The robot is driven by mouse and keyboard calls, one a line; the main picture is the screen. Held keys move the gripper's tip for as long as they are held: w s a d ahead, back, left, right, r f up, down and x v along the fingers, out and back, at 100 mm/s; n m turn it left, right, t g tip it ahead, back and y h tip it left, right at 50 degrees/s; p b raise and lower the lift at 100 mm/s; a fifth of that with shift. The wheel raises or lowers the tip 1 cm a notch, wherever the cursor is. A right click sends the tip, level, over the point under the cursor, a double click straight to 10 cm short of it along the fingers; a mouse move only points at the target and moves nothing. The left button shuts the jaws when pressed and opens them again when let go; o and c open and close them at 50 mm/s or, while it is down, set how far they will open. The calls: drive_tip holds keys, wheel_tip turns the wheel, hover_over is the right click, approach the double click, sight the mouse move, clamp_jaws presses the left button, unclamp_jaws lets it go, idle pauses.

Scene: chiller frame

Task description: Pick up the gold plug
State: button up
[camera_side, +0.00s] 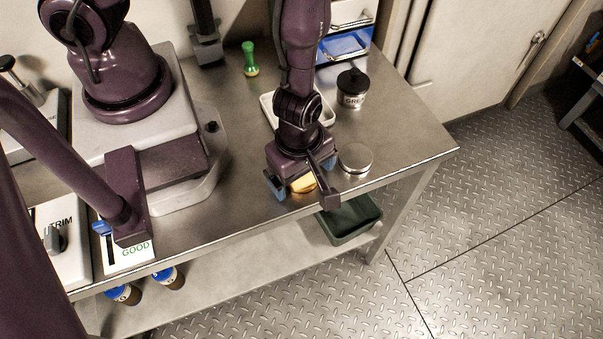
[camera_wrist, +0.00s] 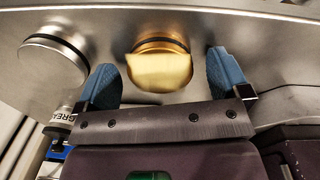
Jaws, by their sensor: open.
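The gold plug (camera_wrist: 160,68) lies on the metal bench. It is a round gold disc with a dark groove near its far edge and a lighter raised block. In the side view the gold plug (camera_side: 303,184) shows only in part below my gripper, which hides the rest. My gripper (camera_side: 291,188) is open, with its blue fingertips apart. In the wrist view my gripper (camera_wrist: 166,82) has one blue finger on each side of the gold plug, with a visible gap to both. I cannot tell how high the fingertips are above the bench.
A silver round plug (camera_side: 355,158) sits right of my gripper. A black-lidded grease jar (camera_side: 352,88) and a white tray (camera_side: 268,108) stand behind. The bench's front edge (camera_side: 250,223) is close, with a green bin (camera_side: 350,222) below.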

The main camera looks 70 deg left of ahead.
drive_tip(key=shift+c, duration=0.3)
drive_tip(key=c, duration=1.3)
drive_tip(key=shift+o, duration=0.2)
drive_tip(key=shift+r, duration=0.15)
